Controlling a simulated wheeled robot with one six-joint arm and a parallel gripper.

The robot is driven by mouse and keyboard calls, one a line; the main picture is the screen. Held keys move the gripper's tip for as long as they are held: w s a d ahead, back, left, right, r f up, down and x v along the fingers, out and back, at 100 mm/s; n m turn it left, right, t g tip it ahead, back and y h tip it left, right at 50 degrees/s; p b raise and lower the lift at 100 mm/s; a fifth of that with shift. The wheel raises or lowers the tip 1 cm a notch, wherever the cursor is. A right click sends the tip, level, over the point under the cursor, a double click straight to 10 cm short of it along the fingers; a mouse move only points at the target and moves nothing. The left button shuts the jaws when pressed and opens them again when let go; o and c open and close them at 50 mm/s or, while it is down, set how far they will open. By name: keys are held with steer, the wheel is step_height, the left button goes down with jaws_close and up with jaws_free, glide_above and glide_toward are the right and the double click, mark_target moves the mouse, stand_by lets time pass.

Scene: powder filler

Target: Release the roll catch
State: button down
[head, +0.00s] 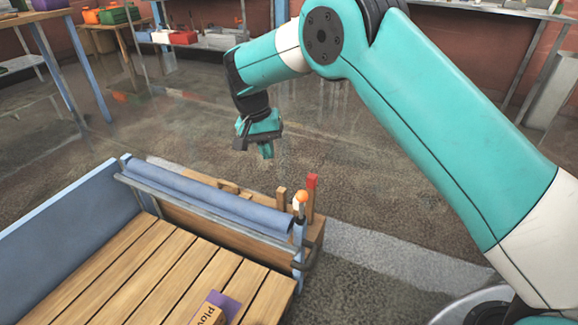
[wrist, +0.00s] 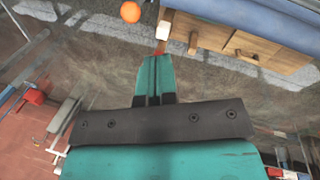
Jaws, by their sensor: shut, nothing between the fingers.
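A blue roll (head: 210,197) lies along the far edge of a slatted wooden bed. At its right end stands a blue post with an orange ball (head: 302,196) on top. Beside it is a wooden lever with a red tip (head: 312,181). I cannot tell which of these is the roll catch. My gripper (head: 266,153) is shut and empty, above and beyond the roll, apart from it.
A wooden box (head: 185,217) sits under the roll, with a short wooden peg (head: 281,198) on it. A blue side panel (head: 60,225) stands at the left. A labelled purple and tan box (head: 218,308) lies on the slats.

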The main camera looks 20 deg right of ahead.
mark_target(302, 196)
steer(key=w+f+m+p, duration=0.1)
steer(key=w+a+f+m+p, duration=0.1)
steer(key=p, duration=0.1)
steer(key=shift+f+m+g+h, duration=0.15)
steer(key=shift+m+g+h, duration=0.15)
steer(key=shift+s, duration=0.1)
steer(key=s+d+f+b, duration=0.1)
steer(key=s+d+f, duration=0.2)
steer(key=d+f, duration=0.3)
step_height(302, 196, down, 4)
steer(key=shift+f, duration=0.15)
steer(key=shift+s, duration=0.2)
stand_by(0.4)
